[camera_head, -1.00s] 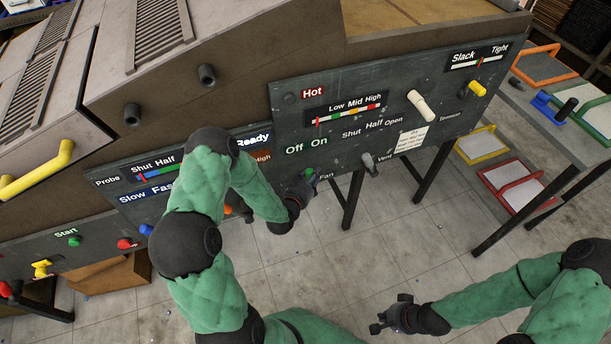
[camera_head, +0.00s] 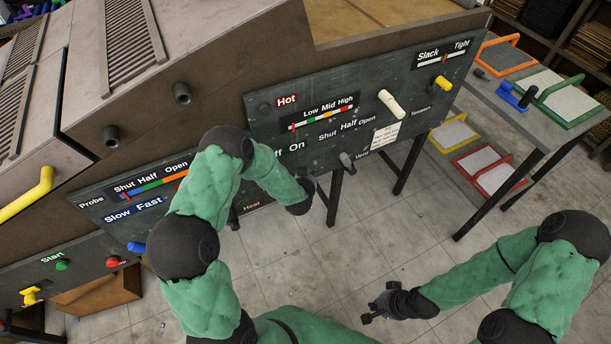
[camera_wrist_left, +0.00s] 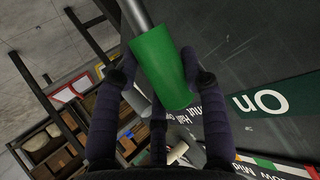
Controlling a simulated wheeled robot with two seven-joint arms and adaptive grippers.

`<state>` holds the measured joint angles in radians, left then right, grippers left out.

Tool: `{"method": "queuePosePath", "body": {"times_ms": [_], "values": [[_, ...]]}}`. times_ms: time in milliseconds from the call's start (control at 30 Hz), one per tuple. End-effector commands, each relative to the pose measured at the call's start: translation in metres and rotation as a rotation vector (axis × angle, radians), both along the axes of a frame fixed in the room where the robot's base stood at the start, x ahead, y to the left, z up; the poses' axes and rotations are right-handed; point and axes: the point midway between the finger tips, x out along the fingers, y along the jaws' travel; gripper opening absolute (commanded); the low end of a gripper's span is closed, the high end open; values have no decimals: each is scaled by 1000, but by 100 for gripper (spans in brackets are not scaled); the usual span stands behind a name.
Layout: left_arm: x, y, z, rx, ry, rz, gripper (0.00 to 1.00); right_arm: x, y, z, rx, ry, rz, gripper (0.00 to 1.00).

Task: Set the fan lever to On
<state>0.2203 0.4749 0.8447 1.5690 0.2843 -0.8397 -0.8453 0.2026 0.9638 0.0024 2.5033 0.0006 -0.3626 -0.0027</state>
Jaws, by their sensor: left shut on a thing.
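The fan lever's green handle (camera_wrist_left: 165,70) on its metal rod fills the middle of the left wrist view. My left gripper (camera_wrist_left: 160,82) has its fingers closed around this handle. The white "On" label (camera_wrist_left: 259,104) is on the dark panel to the right of the handle there. In the head view my left gripper (camera_head: 305,188) is at the panel's lower edge, below and slightly right of "On" (camera_head: 296,144); the handle is hidden there and "Off" is partly covered by my arm. My right gripper (camera_head: 378,304) is open and empty over the floor.
The grey vent lever (camera_head: 347,160) is close to the right of my left gripper. A white lever (camera_head: 391,103) and a yellow knob (camera_head: 443,83) are farther right on the panel. A table (camera_head: 487,103) with framed trays stands at the right.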

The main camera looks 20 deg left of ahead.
Motion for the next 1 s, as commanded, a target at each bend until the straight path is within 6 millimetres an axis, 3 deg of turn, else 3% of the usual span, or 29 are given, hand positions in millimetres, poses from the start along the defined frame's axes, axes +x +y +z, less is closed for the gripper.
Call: {"method": "queuePosePath", "body": {"times_ms": [333,367,433,467,833,1000], "values": [[1,-1,0,9,3,-9,0,0,0,0,0,0,0,0],[1,-1,0,9,3,-9,46,0,0,0,0,0,0,0],[1,-1,0,8,3,-8,65,0,0,0,0,0,0,0],[1,-1,0,8,3,-8,69,0,0,0,0,0,0,0],[-1,-1,1,5,3,-4,69,0,0,0,0,0,0,0],[-12,-4,10,5,2,-5,69,0,0,0,0,0,0,0]]}}
